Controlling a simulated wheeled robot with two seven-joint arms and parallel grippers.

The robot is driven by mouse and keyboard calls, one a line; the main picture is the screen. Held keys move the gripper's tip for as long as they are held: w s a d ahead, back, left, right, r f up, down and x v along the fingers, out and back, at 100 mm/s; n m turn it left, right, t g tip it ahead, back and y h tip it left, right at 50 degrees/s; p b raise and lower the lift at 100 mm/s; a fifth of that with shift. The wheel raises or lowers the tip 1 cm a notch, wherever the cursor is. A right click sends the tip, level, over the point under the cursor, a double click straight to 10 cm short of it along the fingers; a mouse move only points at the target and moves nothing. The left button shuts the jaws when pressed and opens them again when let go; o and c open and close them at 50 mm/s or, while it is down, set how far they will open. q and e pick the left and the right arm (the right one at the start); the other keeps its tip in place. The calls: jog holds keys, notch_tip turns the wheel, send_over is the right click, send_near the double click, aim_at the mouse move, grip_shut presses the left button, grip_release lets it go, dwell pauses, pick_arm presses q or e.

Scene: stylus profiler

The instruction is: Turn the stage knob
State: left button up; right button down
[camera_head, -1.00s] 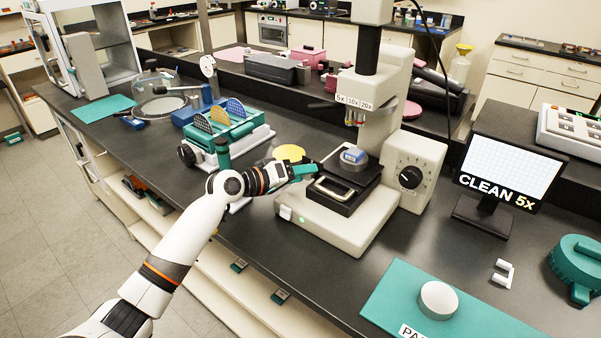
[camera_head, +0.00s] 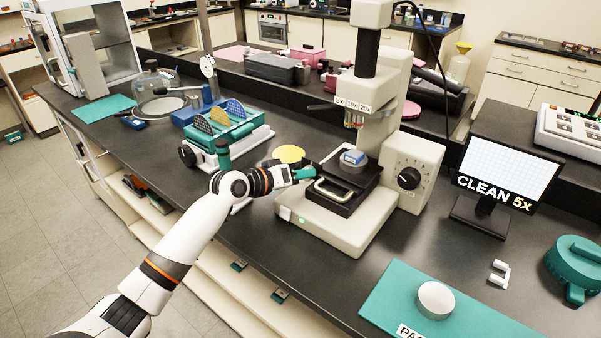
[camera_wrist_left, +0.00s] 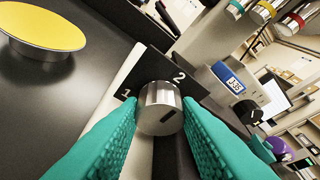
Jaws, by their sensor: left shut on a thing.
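The stage knob (camera_wrist_left: 159,103) is a short silver cylinder with a dark mark on its face, in the middle of the left wrist view. It sits by a black plate (camera_wrist_left: 152,70) marked 1 and 2. The green ribbed fingers of my left gripper (camera_wrist_left: 158,122) are shut on the knob, one on each side. In the head view my left gripper (camera_head: 305,174) is at the left side of the black stage (camera_head: 345,198), and the knob is hidden there. A blue-labelled round sample (camera_head: 353,157) rests on the stage. My right gripper is not in view.
The profiler's white base (camera_head: 320,226) has a dial panel (camera_head: 414,178) at right. A yellow disc (camera_head: 289,154) lies behind my gripper. A monitor (camera_head: 508,168) reads CLEAN 5x. A teal mat (camera_head: 395,297) holds a white round piece (camera_head: 436,299). Bare black counter lies between.

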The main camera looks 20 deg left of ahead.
pick_arm(q)
jog(key=o, duration=1)
jog(key=b+v, duration=0.1)
jog(key=v, duration=1.1)
jog(key=shift+a, duration=0.15)
jog(key=shift+f, duration=0.1)
